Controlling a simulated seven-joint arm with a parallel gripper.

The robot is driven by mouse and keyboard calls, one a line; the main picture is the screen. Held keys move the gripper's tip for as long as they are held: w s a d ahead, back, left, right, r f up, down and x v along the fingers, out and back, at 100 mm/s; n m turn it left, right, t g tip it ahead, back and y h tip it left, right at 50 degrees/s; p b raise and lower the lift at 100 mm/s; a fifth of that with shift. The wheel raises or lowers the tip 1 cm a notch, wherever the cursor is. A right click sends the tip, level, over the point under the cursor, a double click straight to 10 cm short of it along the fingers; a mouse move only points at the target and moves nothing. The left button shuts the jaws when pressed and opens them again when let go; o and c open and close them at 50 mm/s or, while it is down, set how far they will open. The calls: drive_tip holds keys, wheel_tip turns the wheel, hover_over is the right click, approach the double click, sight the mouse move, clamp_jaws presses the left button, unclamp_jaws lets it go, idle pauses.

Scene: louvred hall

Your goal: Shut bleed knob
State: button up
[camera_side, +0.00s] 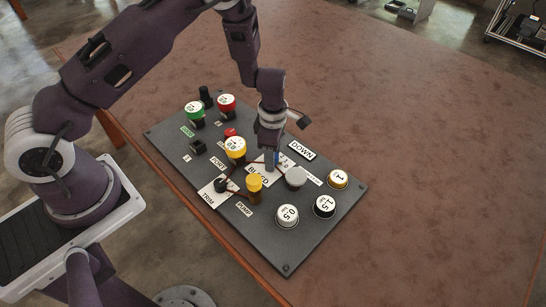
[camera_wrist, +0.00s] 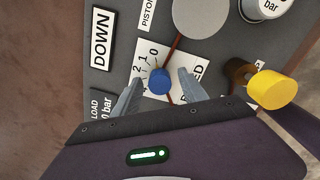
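The bleed knob (camera_wrist: 159,82) is a small blue round knob on a white plate (camera_wrist: 143,60) printed 0, 1, 2 and partly hidden lettering ending in "ED". In the side view a sliver of blue (camera_side: 277,157) shows behind my fingers, by the BLEED lettering. My gripper (camera_wrist: 160,79) is open, with one finger on each side of the knob and a gap to both. In the side view my gripper (camera_side: 270,165) points down onto the panel at the knob. I cannot tell how far the fingertips reach down beside it, nor which number the knob points to.
The dark panel (camera_side: 330,231) lies on a brown table (camera_side: 430,130). A grey round cap (camera_side: 295,178) and a yellow knob (camera_side: 254,183) stand close to my gripper. The table right of the panel is clear.

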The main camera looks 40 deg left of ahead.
drive_tip(key=shift+r, duration=3.5)
wheel_tip(320, 180, up, 7)
